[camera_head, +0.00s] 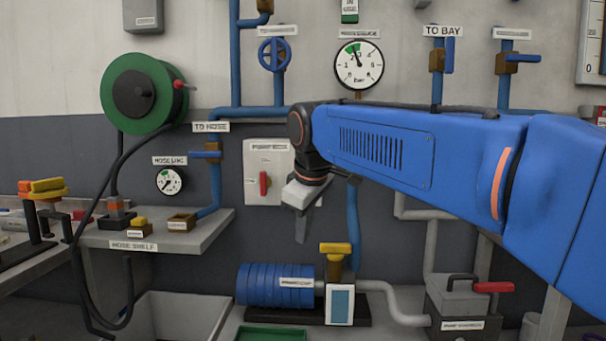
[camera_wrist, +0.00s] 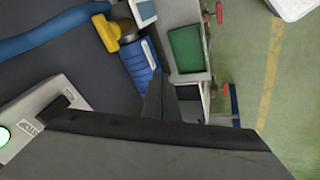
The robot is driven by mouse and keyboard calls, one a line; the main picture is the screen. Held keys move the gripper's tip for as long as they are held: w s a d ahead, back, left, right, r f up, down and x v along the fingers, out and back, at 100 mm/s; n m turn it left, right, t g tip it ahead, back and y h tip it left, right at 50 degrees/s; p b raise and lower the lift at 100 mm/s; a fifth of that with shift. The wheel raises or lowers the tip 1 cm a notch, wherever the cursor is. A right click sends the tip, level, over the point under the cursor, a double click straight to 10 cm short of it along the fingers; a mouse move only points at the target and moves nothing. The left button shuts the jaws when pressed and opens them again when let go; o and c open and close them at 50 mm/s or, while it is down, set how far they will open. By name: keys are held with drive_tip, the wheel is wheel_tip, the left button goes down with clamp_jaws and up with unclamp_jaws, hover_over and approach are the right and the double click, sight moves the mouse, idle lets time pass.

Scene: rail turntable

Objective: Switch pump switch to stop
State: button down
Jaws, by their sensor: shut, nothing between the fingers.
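The pump switch (camera_head: 264,183) is a red handle, upright on a white wall box (camera_head: 252,160) with a label across its top. My gripper (camera_head: 302,236) is shut and empty, pointing down just right of and below the box, in front of the wall. In the head view it looks apart from the red handle, but the depth gap is hard to judge. The wrist view shows my dark gripper fingers (camera_wrist: 168,98) and the white box (camera_wrist: 35,118) at the left, with a "STOP" label and a green-rimmed round spot. The red handle cannot be made out there.
Below stand a blue pump (camera_head: 265,284) with a yellow-handled valve (camera_head: 335,249), a green tray (camera_head: 270,334) and a grey box with a red lever (camera_head: 493,287). A vertical blue pipe (camera_head: 353,225) runs close right of my gripper. The hose shelf (camera_head: 150,240) juts out at left.

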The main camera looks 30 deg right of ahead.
drive_tip(key=w+d+r+n, duration=0.2)
drive_tip(key=w+d+r, duration=0.2)
drive_tip(key=w+r, duration=0.3)
drive_tip(key=w+d+r+n+h, duration=0.1)
drive_tip(key=w+d+r+n, duration=0.2)
drive_tip(key=w+r, duration=0.4)
wheel_tip(320, 180, up, 3)
drive_tip(key=shift+w+d+f+h, duration=0.2)
drive_tip(key=shift+w+d+h, duration=0.1)
drive_tip(key=shift+d, duration=0.15)
drive_tip(key=shift+f, duration=0.1)
drive_tip(key=w+d+f, duration=0.4)
drive_tip(key=w+f, duration=0.3)
drive_tip(key=f, duration=0.1)
drive_tip(key=shift+d, duration=0.3)
drive_tip(key=shift+w+d+r, duration=0.15)
drive_tip(key=shift+w+d, duration=0.1)
drive_tip(key=shift+w, duration=0.1)
drive_tip(key=shift+r, duration=0.15)
